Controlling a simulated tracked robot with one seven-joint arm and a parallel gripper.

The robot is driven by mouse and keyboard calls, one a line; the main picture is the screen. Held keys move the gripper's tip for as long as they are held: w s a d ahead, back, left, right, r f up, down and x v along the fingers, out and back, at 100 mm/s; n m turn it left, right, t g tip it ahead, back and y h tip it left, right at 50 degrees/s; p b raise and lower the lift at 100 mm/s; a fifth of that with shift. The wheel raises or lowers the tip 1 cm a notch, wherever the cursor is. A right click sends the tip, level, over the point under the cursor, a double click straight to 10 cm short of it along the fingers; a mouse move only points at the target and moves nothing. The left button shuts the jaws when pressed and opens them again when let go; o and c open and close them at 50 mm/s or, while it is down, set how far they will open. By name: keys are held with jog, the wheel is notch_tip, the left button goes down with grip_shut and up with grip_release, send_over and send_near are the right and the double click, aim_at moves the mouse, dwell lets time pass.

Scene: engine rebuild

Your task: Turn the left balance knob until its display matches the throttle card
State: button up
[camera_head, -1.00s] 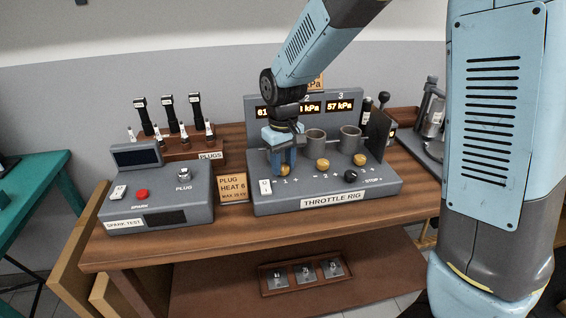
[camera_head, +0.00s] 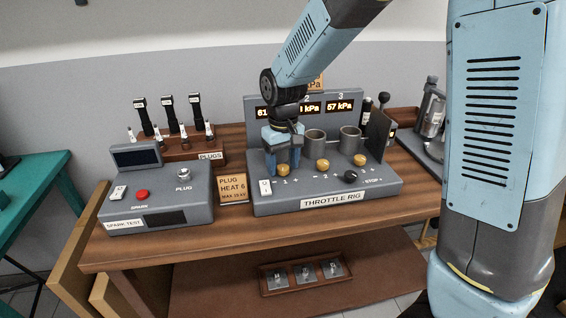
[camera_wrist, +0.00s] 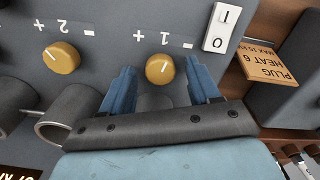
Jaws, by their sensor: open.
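The throttle rig (camera_head: 330,202) is a grey console with three displays and three brass knobs. The left knob (camera_head: 283,170), labelled 1, sits under my gripper; it shows clearly in the wrist view (camera_wrist: 160,69) with a white pointer line. My gripper (camera_head: 284,160) is open, its blue fingers (camera_wrist: 161,85) on either side of that knob, with gaps visible. Display 1 (camera_head: 262,112) starts with "61" and is partly hidden by my arm; display 3 (camera_head: 339,106) reads 57 kPa.
Knob 2 (camera_head: 322,164) and knob 3 (camera_head: 360,160) stand to the right, with a black knob (camera_head: 351,176) in front. Grey cups (camera_head: 350,138) rise behind the knobs. A white switch (camera_head: 265,187) is close to the left knob. The spark tester (camera_head: 155,200) stands further left.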

aim_at(283, 167)
notch_tip(283, 167, up, 14)
jog(key=shift+f, duration=0.2)
dwell(0.6)
jog(key=s+d+r+m+t, duration=0.1)
jog(key=s+d+r+m, duration=0.2)
jog(key=d, duration=0.5)
jog(key=s+d+r+t, duration=0.2)
jog(key=s+d+r, duration=0.15)
jog(key=d, duration=0.45)
jog(key=s+d+f+m+t, duration=0.1)
jog(key=s+d+m+t, duration=0.1)
jog(key=s+d, duration=0.7)
jog(key=s+m, duration=0.1)
jog(key=s, duration=0.1)
jog(key=shift+s+d+f+t, duration=0.3)
jog(key=shift+s+d+f, duration=0.05)
jog(key=shift+s+f, duration=0.05)
